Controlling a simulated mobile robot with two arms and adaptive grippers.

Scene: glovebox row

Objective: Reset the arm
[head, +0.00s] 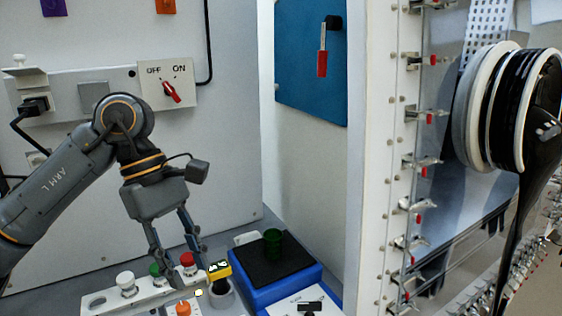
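My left arm comes in from the left, and its gripper (182,262) points down over a white rack at the bottom. Its two fingers are spread apart, with nothing seen held between them. A red-topped piece (187,259) shows between or just behind the fingers; I cannot tell whether they touch it. A green-topped piece (155,269) is partly hidden by the left finger. My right gripper is out of view.
A white rack (97,301) holds a white-topped piece (126,281). A yellow tag (219,270) is beside the right finger. An OFF/ON switch (170,91) is on the wall; a glove port (490,105) stands right.

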